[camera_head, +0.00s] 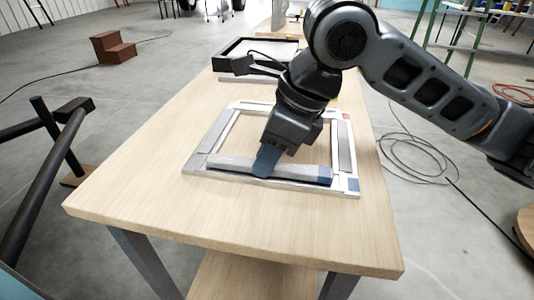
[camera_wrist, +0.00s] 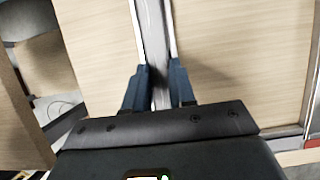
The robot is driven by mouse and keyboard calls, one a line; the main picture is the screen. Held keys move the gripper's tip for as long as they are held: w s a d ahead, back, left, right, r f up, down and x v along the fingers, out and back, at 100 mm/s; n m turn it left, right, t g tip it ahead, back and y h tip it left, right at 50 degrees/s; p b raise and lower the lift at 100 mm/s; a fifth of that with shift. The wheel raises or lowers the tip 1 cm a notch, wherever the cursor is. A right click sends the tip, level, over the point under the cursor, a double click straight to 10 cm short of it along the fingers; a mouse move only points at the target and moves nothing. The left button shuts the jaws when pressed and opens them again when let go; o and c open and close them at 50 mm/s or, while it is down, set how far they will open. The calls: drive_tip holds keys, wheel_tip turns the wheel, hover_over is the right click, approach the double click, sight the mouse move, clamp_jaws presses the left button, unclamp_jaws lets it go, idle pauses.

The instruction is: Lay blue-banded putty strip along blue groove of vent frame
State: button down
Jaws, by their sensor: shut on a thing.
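The vent frame (camera_head: 203,145) is a pale rectangular frame lying flat on the wooden table, with a blue mark at its near right corner and a red mark at its far right corner. A light grey putty strip (camera_head: 300,171) with a blue right end runs lengthwise along the frame's near side. My gripper (camera_head: 264,164), with blue fingers, is shut on the strip left of its middle. In the wrist view, the strip (camera_wrist: 154,45) passes between the fingers (camera_wrist: 157,78). I cannot tell whether the strip is seated in the groove beneath, which it hides.
A black-rimmed tray (camera_head: 232,50) stands at the far end of the wooden table (camera_head: 150,190). The table's near part is clear. Black cable (camera_head: 405,152) lies on the floor to the right, and a brown step block (camera_head: 112,47) stands at the back left.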

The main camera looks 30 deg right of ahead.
drive_tip(key=c, duration=1.1)
unclamp_jaws()
drive_tip(key=shift+o, duration=1.2)
drive_tip(key=shift+d+r, duration=0.15)
drive_tip(key=shift+r, duration=0.25)
drive_tip(key=p+v, duration=0.1)
drive_tip(key=v, duration=0.6)
drive_tip(key=shift+s, duration=0.15)
